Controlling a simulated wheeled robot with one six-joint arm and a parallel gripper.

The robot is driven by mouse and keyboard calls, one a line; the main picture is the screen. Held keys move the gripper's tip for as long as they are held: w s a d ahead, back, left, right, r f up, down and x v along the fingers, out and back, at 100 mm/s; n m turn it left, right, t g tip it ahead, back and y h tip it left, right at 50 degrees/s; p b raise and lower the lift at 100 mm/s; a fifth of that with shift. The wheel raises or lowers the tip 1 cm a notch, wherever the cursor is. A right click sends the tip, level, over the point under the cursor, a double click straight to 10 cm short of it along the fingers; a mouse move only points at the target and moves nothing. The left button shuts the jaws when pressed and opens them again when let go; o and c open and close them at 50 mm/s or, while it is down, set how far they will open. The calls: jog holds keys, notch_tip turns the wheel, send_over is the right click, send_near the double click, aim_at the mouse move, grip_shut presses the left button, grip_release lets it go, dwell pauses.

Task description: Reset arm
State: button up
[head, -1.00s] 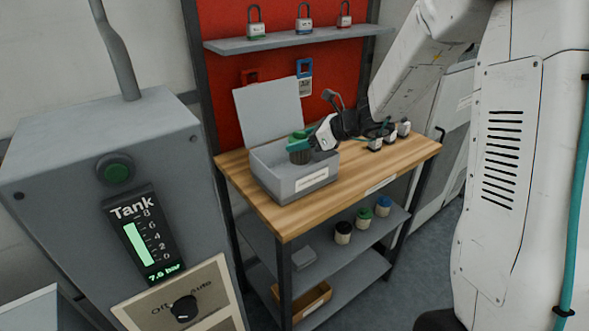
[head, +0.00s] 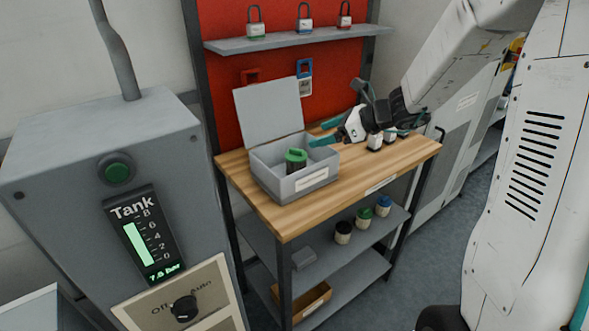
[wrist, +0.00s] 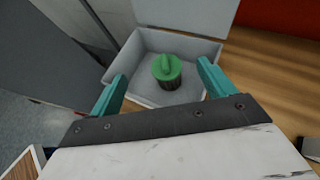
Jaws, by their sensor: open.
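A dark roll with a green cap (head: 295,157) stands inside the box. It also shows in the wrist view (wrist: 167,70), between the fingers in the picture but beyond them.
Padlocks (head: 304,24) stand on a shelf above. Several capped jars (head: 364,219) are on the lower shelf. A tank panel (head: 140,235) stands at left. The bench's right front is clear.

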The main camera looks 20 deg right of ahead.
jog(key=shift+s+d, duration=0.1)
jog(key=shift+d, duration=0.05)
jog(key=s+a+n+g+h, duration=0.1)
jog(key=s+a+n+g, duration=0.15)
jog(key=s+n, duration=0.5)
jog(key=s+a+n+g, duration=0.2)
jog(key=s+n+g, duration=0.2)
jog(key=s+n, duration=0.3)
jog(key=s+d+r+n+h, duration=0.1)
jog(key=s+n+h, duration=0.3)
jog(key=s, duration=0.5)
jog(key=s+d+r+n+h, duration=0.1)
jog(key=s+r+n+h, duration=0.3)
jog(key=s+n, duration=0.3)
jog(key=s, duration=0.3)
jog(key=shift+r, duration=0.25)
